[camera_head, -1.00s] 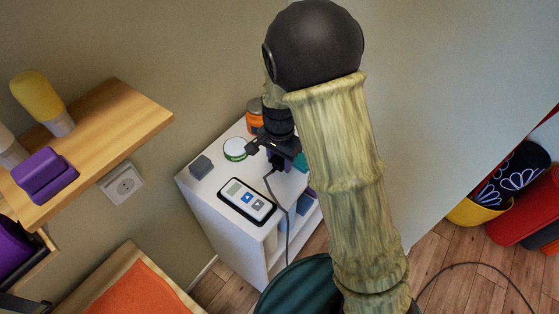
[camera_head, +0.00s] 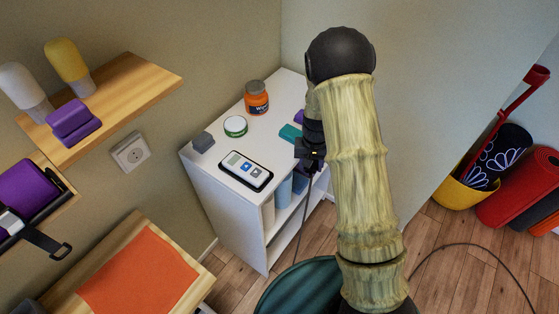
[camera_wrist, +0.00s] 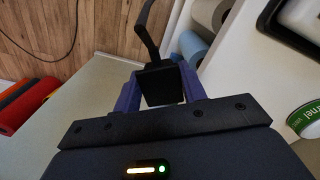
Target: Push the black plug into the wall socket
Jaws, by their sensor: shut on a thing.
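The black plug (camera_wrist: 160,82) is held between the purple fingers of my gripper (camera_wrist: 160,95), which are shut on it. Its cord runs up and away from it in the wrist view. In the head view my gripper (camera_head: 312,155) is at the right front edge of the white cabinet, partly hidden by my arm, with the cord hanging below. The white wall socket (camera_head: 131,153) is on the left wall, below the wooden shelf, with nothing in it. The gripper and plug are well to the right of the socket, apart from it.
A wooden shelf (camera_head: 148,83) juts out above the socket. An orange-topped table (camera_head: 138,275) stands below.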

